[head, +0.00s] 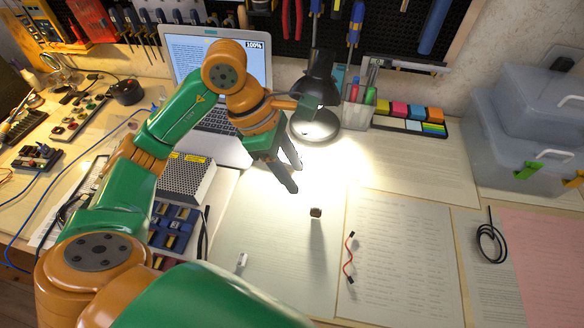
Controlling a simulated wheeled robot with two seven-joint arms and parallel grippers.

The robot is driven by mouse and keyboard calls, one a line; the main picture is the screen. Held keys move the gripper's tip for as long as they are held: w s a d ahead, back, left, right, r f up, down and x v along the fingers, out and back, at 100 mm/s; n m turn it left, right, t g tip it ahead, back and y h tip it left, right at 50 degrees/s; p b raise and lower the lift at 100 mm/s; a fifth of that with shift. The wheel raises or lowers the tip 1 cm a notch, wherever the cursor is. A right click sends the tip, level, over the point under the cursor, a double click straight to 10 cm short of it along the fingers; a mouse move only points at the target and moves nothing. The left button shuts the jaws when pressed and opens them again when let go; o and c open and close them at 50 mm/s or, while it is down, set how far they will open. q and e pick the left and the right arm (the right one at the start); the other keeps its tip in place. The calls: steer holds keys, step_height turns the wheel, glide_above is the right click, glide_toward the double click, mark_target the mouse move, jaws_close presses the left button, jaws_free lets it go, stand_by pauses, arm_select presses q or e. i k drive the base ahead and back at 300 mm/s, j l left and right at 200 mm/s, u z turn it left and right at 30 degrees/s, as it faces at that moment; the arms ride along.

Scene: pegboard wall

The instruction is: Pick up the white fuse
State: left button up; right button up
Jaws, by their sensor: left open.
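A small white piece (241,260), which looks like the white fuse, lies on the pale paper sheet at the lower middle, right of the blue block. My left gripper (293,175) is open and empty, above the sheet under the lamp. It is farther back and to the right of the white piece, well apart from it. My right gripper is not in view.
A small dark brown piece (316,212) and an orange-red wire (348,258) lie right of the white piece. A blue block (172,226) and a grey vented box (186,178) stand left. A black lamp (316,115), laptop (217,134) and clear bins (527,145) stand behind.

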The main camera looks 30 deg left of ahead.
mark_target(242, 260)
steer(key=k, duration=1.5)
